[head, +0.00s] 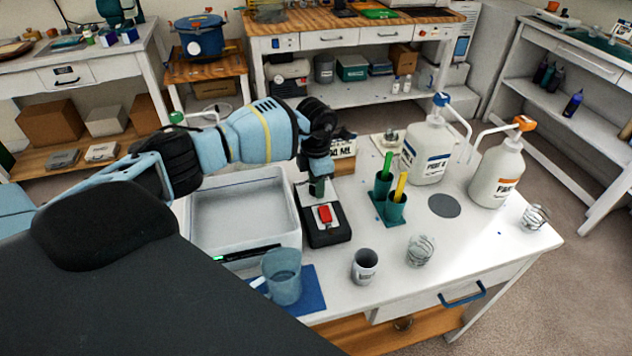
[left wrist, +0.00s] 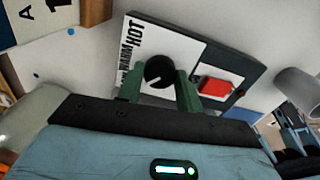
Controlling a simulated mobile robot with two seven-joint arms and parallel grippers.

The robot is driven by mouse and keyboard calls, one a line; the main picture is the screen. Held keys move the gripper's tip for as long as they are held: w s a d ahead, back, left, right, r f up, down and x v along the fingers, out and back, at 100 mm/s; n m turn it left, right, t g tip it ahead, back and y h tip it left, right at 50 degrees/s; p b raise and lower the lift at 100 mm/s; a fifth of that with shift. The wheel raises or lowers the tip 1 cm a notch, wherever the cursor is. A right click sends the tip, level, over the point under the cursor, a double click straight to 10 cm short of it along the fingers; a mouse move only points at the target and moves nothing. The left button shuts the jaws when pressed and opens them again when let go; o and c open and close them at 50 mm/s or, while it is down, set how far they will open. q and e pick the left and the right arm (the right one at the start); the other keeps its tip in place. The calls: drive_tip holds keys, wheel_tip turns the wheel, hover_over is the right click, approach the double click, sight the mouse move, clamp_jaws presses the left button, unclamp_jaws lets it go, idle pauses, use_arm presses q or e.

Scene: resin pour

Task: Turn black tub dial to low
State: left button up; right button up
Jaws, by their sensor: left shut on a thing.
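The black control box (head: 327,234) stands on the white table beside the white tub (head: 292,236). In the left wrist view its white panel (left wrist: 160,42) shows the words WARM and HOT; any other lettering is hidden or unreadable. The round black dial (left wrist: 160,72) has a pale pointer line toward its lower left in that view. My left gripper (head: 318,187) is above the box, its green fingers on either side of the dial and shut on it. A red switch (head: 325,214) sits beside the dial, clear of the fingers. My right gripper is out of view.
Green cups (head: 396,208) with sticks, a white bottle with a blue pump (head: 427,150) and one with an orange pump (head: 497,172) stand to the right. A blue-grey jug (head: 283,277) and a small cup (head: 364,267) are in front.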

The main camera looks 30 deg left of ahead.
use_arm(q)
drive_tip(key=o, duration=1)
drive_tip(key=shift+r, duration=3.9)
